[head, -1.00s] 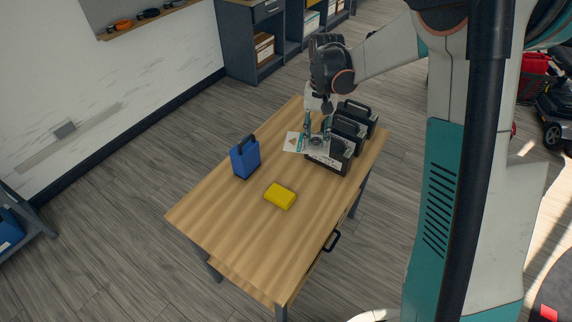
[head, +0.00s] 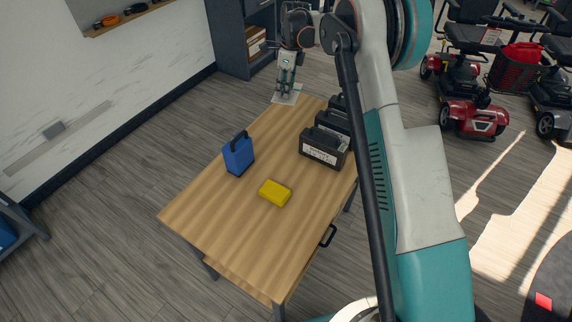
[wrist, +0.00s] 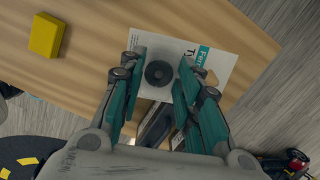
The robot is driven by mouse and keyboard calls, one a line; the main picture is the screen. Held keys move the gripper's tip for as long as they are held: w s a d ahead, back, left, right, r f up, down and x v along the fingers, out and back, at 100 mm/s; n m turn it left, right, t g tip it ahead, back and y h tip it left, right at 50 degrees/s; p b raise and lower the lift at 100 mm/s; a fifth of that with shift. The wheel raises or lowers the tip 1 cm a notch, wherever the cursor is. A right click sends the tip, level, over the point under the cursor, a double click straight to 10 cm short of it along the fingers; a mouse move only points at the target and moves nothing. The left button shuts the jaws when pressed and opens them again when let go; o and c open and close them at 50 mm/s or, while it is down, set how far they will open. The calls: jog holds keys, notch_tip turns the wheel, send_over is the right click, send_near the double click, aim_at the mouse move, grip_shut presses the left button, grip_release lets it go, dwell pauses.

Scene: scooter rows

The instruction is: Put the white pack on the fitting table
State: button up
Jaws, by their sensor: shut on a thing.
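My gripper (head: 287,84) is at the far end of the wooden table (head: 240,240). It is shut on the round black knob (wrist: 159,74) of a flat white printed card (wrist: 222,66), which also shows in the head view (head: 287,98). In the wrist view the fingers stand on both sides of the knob. I cannot make out a plainly white pack. Three black packs with handles stand in a row at the table's right side; the nearest (head: 322,152) has a white label. My arm partly hides the farther ones.
A blue pack (head: 238,157) stands at the table's left edge and a yellow block (head: 275,192) lies near the middle. The near part of the table is clear. A dark shelf unit (head: 236,42) stands beyond, and red scooters (head: 470,110) are at the right.

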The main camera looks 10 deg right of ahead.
jog(key=w+m, duration=0.3)
jog(key=shift+f, duration=0.35)
jog(key=b, duration=0.6)
send_over(282, 133)
jog(key=f, duration=1.9)
jog(key=shift+s+d+f, duration=0.1)
jog(key=shift+d+f, duration=0.15)
jog(key=shift+f, duration=0.15)
jog(key=shift+f, duration=0.1)
jog(key=o, duration=1.1)
jog(key=shift+c, duration=0.2)
